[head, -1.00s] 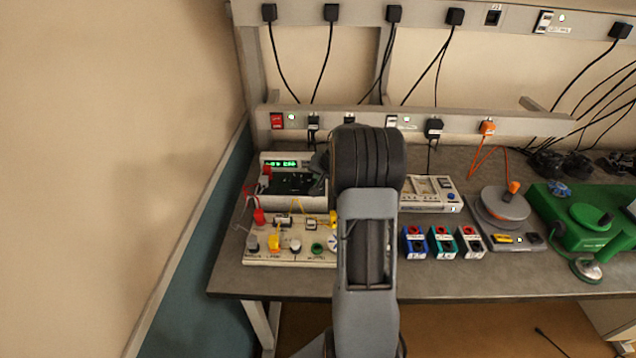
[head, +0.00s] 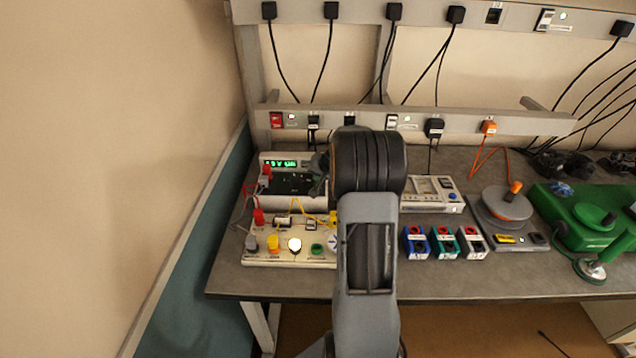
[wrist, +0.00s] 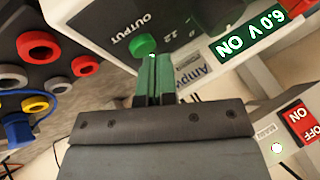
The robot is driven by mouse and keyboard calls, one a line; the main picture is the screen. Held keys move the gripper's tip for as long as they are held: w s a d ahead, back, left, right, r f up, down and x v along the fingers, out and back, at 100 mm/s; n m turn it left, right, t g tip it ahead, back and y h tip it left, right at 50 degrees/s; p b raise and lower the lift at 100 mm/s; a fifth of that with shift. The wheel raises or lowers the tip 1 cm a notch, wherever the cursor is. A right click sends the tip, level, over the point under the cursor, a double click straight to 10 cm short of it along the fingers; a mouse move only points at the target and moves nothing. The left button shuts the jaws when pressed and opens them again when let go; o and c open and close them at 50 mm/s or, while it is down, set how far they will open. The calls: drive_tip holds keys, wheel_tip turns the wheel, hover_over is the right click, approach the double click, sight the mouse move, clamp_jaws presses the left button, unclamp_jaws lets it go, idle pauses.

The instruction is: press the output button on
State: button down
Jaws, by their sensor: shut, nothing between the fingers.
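The power supply (head: 316,201) stands at the back left of the bench, with its green display (head: 280,164) lit. In the wrist view the display (wrist: 250,31) reads "6.0 V ON". The round green output button (wrist: 145,44) is beside the printed word OUTPUT. My gripper (wrist: 153,60) is shut and empty, its fingertips right at the button's lower edge. I cannot tell whether they still touch it. In the head view my arm hides the fingertips and the button.
A white circuit board (head: 290,262) in front of the supply has a brightly glowing lamp (head: 294,244). Coloured connector blocks (head: 443,243) and a grey box (head: 432,193) stand to the right. A red switch (wrist: 298,122) is on the rail behind.

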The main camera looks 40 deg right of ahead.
drive_tip(key=shift+r, duration=0.35)
drive_tip(key=shift+r+p, duration=1.75)
drive_tip(key=shift+r, duration=1.25)
